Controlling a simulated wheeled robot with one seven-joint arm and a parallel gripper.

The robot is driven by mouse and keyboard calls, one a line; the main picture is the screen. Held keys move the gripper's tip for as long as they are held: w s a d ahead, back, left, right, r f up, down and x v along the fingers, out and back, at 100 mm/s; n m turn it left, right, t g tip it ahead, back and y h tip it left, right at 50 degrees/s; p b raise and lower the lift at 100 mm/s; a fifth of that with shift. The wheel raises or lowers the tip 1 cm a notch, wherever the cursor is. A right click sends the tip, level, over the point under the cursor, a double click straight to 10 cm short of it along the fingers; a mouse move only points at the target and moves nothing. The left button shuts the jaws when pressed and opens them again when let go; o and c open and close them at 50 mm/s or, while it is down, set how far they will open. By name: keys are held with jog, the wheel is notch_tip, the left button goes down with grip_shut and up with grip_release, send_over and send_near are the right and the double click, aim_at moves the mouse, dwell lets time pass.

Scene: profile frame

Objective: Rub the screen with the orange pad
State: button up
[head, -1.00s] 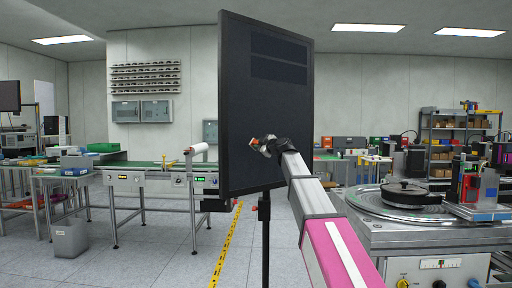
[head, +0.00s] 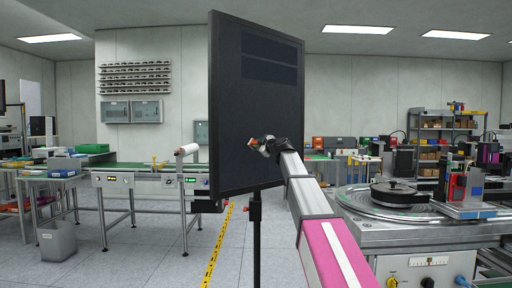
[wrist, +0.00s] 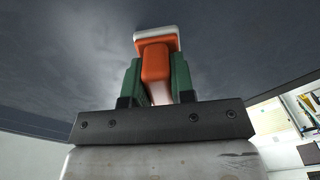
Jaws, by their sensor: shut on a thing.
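The screen (head: 240,110) is a large dark panel, upright on a thin black stand, seen at an angle in the head view. Two darker rectangular bands show near its top. In the wrist view its grey-blue face (wrist: 60,65) fills most of the picture, with a paler patch around the pad. My gripper (head: 256,145) is in front of the middle of the screen. Its green fingers (wrist: 156,80) are shut on the orange pad (wrist: 155,62), which has a white far end pointing at the screen. I cannot tell whether that end touches the screen.
A round metal turntable machine (head: 400,205) stands close on the right. A conveyor table (head: 130,180) and a grey bin (head: 57,241) are on the left. Yellow floor tape (head: 217,248) runs beside the stand. The floor left of the stand is clear.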

jog(key=w+d, duration=0.3)
jog(key=d, duration=0.1)
jog(key=shift+w+d, duration=0.35)
jog(key=shift+w, duration=0.05)
dwell(0.4)
jog(key=v, duration=0.6)
dwell(0.4)
jog(key=shift+s+d, duration=0.1)
jog(key=shift+s, duration=0.05)
jog(key=v, duration=0.2)
jog(key=shift+s+d, duration=0.25)
dwell(0.6)
